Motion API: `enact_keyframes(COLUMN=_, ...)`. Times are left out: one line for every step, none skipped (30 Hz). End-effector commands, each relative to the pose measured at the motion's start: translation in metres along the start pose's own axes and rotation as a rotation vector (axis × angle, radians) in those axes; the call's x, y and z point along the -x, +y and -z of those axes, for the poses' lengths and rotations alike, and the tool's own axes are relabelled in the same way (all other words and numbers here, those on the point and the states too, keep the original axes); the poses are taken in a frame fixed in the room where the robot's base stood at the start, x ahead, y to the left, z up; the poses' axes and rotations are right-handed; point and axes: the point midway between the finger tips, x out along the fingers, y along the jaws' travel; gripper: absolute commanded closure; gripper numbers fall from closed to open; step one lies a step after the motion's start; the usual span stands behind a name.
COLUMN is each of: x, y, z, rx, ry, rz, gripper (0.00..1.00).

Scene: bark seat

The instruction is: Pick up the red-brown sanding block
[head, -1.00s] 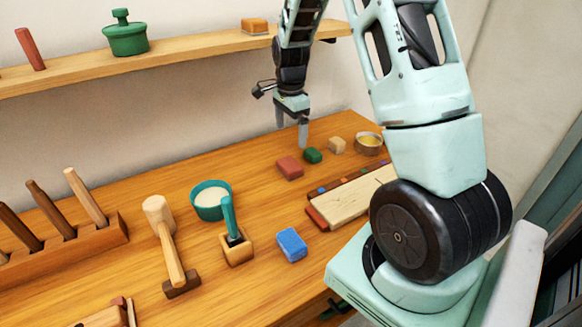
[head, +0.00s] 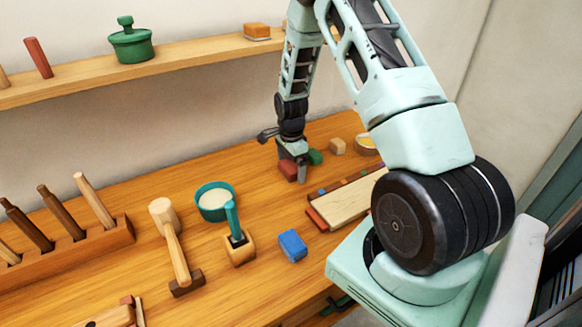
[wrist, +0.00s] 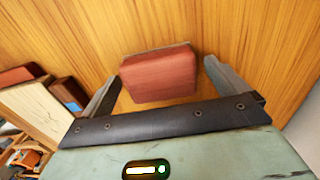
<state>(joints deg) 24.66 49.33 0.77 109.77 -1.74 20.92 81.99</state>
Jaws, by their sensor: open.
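The red-brown sanding block (wrist: 158,77) lies on the wooden bench, and in the wrist view it sits between the two fingers of my gripper (wrist: 156,82). The fingers are apart, with bare wood showing between the block and the right finger and a narrower gap at the left finger. In the head view the block (head: 287,171) is partly hidden by my gripper (head: 292,170), which is lowered over it near the bench surface. Whether the fingers touch the block does not show there.
A pale board (head: 345,204) lies to the right front. A blue block (head: 293,245) and a teal bowl (head: 215,202) are nearer.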

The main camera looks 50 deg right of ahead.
Motion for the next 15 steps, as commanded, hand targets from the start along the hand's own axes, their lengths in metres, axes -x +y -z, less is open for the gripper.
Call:
enact_keyframes(x=-0.0010, y=-0.0001, z=0.0000, rx=0.000, ry=0.000, rz=0.000, gripper=0.02)
enact_keyframes(x=-0.0014, y=-0.0001, z=0.0000, rx=0.000, ry=0.000, rz=0.000, gripper=0.02)
enact_keyframes(x=-0.0016, y=-0.0002, z=0.0000, rx=0.000, ry=0.000, rz=0.001, gripper=0.02)
enact_keyframes(x=-0.0016, y=-0.0002, z=0.0000, rx=0.000, ry=0.000, rz=0.001, gripper=0.02)
enact_keyframes(x=-0.0016, y=-0.0002, z=0.0000, rx=0.000, ry=0.000, rz=0.001, gripper=0.02)
enact_keyframes(x=-0.0015, y=-0.0002, z=0.0000, rx=0.000, ry=0.000, rz=0.001, gripper=0.02)
enact_keyframes(x=-0.0015, y=-0.0002, z=0.0000, rx=0.000, ry=0.000, rz=0.001, gripper=0.02)
enact_keyframes(x=-0.0015, y=-0.0002, z=0.0000, rx=0.000, ry=0.000, rz=0.001, gripper=0.10)
enact_keyframes(x=-0.0015, y=-0.0001, z=0.0000, rx=0.000, ry=0.000, rz=0.001, gripper=0.21)
enact_keyframes(x=-0.0015, y=-0.0002, z=0.0000, rx=0.000, ry=0.000, rz=0.001, gripper=0.30)
enact_keyframes(x=-0.0014, y=-0.0001, z=0.0000, rx=0.000, ry=0.000, rz=0.001, gripper=0.38)
enact_keyframes(x=-0.0014, y=-0.0002, z=0.0000, rx=0.000, ry=0.000, rz=0.001, gripper=0.49)
enact_keyframes(x=-0.0014, y=-0.0002, z=0.0000, rx=0.000, ry=0.000, rz=0.001, gripper=0.52)
enact_keyframes(x=-0.0014, y=-0.0001, z=0.0000, rx=-0.001, ry=0.000, rz=0.001, gripper=0.52)
enact_keyframes(x=-0.0012, y=-0.0002, z=0.0000, rx=0.000, ry=0.000, rz=0.001, gripper=0.55)
